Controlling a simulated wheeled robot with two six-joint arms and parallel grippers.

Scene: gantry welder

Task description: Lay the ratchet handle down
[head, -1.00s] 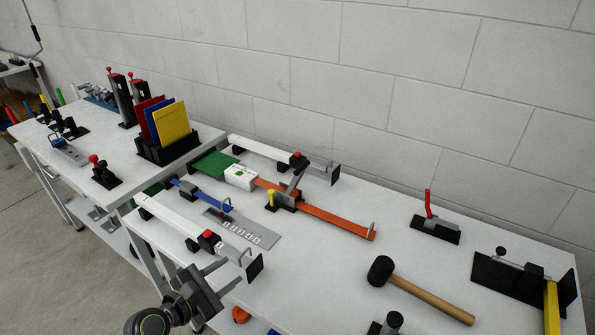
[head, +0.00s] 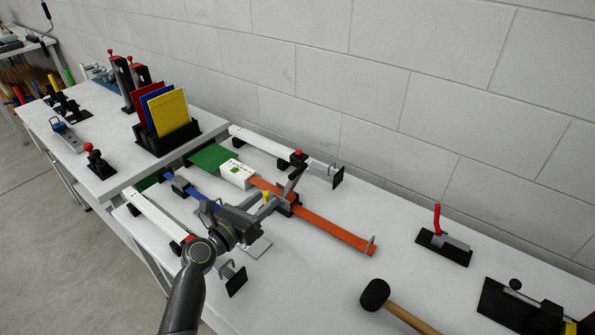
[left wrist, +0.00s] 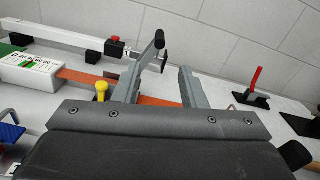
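The ratchet handle (head: 291,182) is a grey lever with a dark end, standing raised and tilted on the ratchet of the orange strap (head: 330,230). In the left wrist view the handle (left wrist: 151,53) rises just beyond the left finger, its black grip uppermost. My left gripper (head: 272,207) is beside the ratchet, on its near side. The left wrist view shows its two fingers (left wrist: 160,88) apart with nothing held between them. Whether a finger touches the handle I cannot tell. The ratchet's base is partly hidden by the gripper. My right gripper is not in view.
A yellow knob (left wrist: 101,88) stands close to the left finger. A white box (head: 237,174), white clamp bars (head: 262,146), a red-handled toggle clamp (head: 443,243) and a black mallet (head: 375,295) lie around.

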